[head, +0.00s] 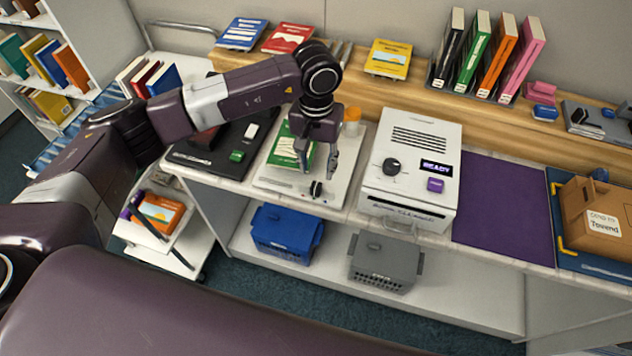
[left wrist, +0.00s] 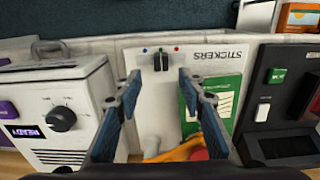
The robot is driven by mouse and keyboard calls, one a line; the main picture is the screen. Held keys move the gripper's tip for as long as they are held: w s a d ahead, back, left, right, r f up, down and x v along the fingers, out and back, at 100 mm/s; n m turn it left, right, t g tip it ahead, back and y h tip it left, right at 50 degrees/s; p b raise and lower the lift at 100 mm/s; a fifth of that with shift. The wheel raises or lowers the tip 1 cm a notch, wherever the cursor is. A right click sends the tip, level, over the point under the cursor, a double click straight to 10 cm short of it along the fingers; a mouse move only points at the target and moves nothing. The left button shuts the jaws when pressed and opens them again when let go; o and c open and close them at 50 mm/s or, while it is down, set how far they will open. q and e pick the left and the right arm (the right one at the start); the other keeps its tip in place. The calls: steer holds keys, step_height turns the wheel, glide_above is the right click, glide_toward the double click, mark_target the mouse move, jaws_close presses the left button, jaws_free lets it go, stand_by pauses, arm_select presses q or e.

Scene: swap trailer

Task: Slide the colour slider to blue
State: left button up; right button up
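The colour slider is a small black knob (left wrist: 161,62) at the edge of the white sticker station (head: 343,190). In the left wrist view it stands below the middle of a row of coloured dots, with the blue dot (left wrist: 145,49) on the left and the red dot (left wrist: 177,48) on the right. The knob also shows in the head view (head: 317,189). My left gripper (head: 319,164) is open and empty above the station. In the left wrist view its fingertips (left wrist: 160,80) are spread on either side of the knob, apart from it. My right gripper is not in view.
A green booklet (head: 287,148) lies on the station. A white machine with a dial (head: 412,165) stands to the right and a black device (head: 215,150) to the left. A purple mat (head: 503,210) is bare. Blue (head: 287,232) and grey (head: 385,262) crates sit below.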

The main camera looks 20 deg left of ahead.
mark_target(316, 185)
arm_select(q)
steer(key=shift+a+f, duration=0.15)
steer(key=shift+f, duration=0.1)
step_height(316, 185, down, 6)
steer(key=shift+f+p, duration=0.1)
steer(key=shift+p, duration=1.15)
steer(key=shift+f, duration=0.5)
steer(key=shift+c, duration=0.2)
jaws_close()
